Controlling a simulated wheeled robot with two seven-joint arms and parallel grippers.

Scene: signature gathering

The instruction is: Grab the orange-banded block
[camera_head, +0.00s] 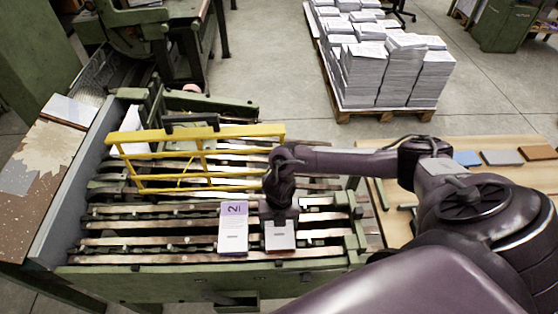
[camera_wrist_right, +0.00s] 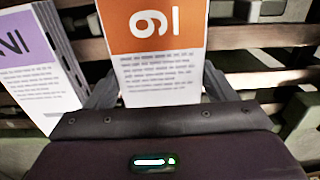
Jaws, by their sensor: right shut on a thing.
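The orange-banded block (camera_wrist_right: 157,68) is white with an orange band bearing a large numeral and printed lines below it. It stands between the fingers of my right gripper (camera_wrist_right: 158,90), which is shut on it. In the head view my right gripper (camera_head: 279,213) reaches down over the green slatted machine, and the block's pale lower part (camera_head: 280,240) shows under it; the gripper hides its orange band there. The block still sits among the slats, close to the purple-banded block (camera_head: 233,232), which is also in the wrist view (camera_wrist_right: 38,68). My left gripper is not in view.
A yellow rail frame (camera_head: 205,133) crosses the machine behind the gripper. The machine's green front edge (camera_head: 200,283) runs along the near side. A wooden table (camera_head: 500,183) at the right holds blue, grey and brown flat pieces. Paper stacks (camera_head: 380,70) stand on a pallet behind.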

